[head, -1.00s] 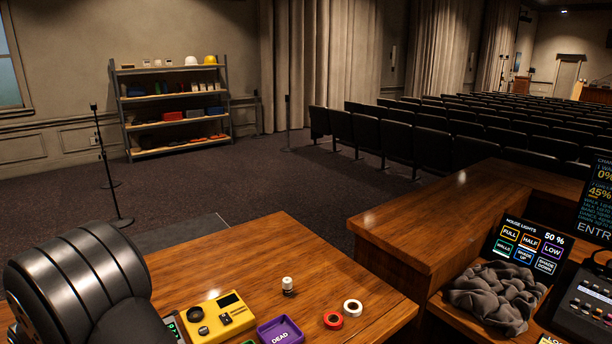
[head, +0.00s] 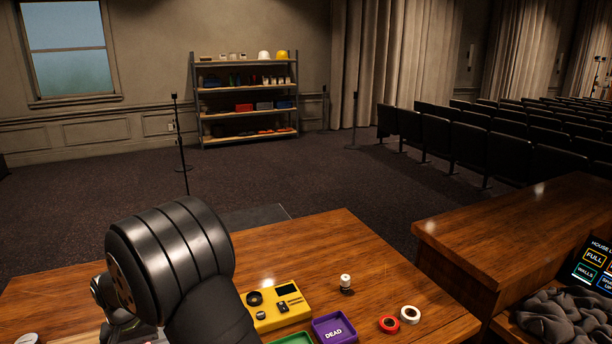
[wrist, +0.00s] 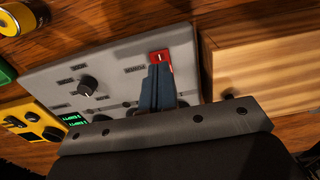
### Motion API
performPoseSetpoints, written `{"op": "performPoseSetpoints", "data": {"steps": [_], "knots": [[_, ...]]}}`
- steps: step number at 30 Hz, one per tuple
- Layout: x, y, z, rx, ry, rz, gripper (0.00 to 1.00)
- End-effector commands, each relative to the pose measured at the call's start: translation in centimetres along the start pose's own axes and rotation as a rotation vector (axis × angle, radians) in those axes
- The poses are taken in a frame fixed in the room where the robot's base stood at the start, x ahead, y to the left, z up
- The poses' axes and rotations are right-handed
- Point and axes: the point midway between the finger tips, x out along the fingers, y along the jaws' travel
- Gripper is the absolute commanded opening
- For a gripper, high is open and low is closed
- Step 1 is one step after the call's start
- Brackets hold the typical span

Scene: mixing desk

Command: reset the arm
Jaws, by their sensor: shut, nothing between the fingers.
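In the wrist view my gripper (wrist: 160,72) is shut, its two blue-grey fingers together with nothing between them. Its tips appear over a grey panel (wrist: 110,68) with a black knob, close to a small red part (wrist: 161,56) on that panel. I cannot tell whether they touch it. In the head view my dark arm rises at the lower left, and my gripper is hidden there.
The wooden desk (head: 370,260) holds a yellow meter (head: 272,302), a purple tray (head: 335,328) marked DEAD, a green tray (head: 292,339), a small white-topped item (head: 345,281), and red (head: 389,324) and white (head: 410,315) tape rolls. A pale wooden block (wrist: 260,70) stands beside the panel.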

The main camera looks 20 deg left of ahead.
Motion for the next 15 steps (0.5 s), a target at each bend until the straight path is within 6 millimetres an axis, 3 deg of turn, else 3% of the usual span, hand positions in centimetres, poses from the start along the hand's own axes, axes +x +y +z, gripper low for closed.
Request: {"op": "performPoseSetpoints", "data": {"steps": [9,15], "knots": [[-6.6,0.0,0.0,0.000,0.001,-0.001,0.00],[-9.5,-0.2,1.2,-0.004,0.061,0.005,0.00]]}}
